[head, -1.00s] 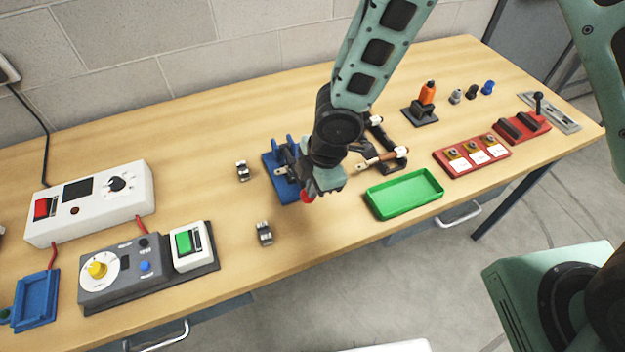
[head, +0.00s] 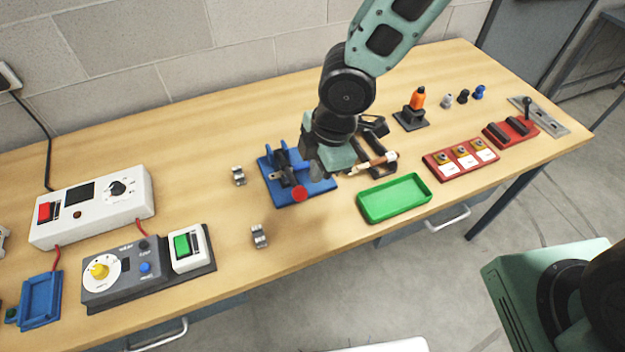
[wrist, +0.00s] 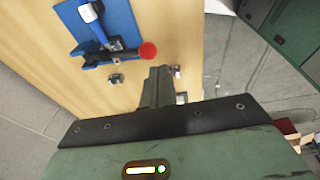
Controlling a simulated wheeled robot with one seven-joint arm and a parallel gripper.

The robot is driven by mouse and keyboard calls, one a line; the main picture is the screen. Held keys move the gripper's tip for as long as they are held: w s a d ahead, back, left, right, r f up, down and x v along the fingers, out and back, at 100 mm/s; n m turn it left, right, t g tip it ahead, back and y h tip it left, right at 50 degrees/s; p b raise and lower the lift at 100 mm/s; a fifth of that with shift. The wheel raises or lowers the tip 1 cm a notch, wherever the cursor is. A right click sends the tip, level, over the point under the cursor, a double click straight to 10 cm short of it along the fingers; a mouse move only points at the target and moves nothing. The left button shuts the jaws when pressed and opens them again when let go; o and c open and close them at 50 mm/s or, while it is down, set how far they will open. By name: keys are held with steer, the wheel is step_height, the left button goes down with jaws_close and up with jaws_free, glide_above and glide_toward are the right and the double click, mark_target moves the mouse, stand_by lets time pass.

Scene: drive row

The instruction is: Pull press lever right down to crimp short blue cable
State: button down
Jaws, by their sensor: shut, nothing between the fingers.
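The press has a blue base (head: 318,187) and stands mid-table; it also shows at the upper left of the wrist view (wrist: 120,18). Its dark lever (head: 288,172) slopes toward the front, and its red knob (head: 299,194) appears low by the base's front edge. The red knob also shows in the wrist view (wrist: 148,50). My gripper (head: 322,170) is shut and empty, above the press's right side and apart from the knob. Its fingers (wrist: 159,72) show together in the wrist view.
A green tray (head: 394,198) and a wooden-handled tool (head: 376,163) lie right of the press. A grey control box (head: 122,271) and a white meter box (head: 92,208) stand further left.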

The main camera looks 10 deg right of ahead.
steer(key=shift+s+d+r, duration=0.2)
steer(key=shift+r, duration=0.7)
steer(key=shift+s+d+r, duration=0.15)
steer(key=shift+r, duration=0.75)
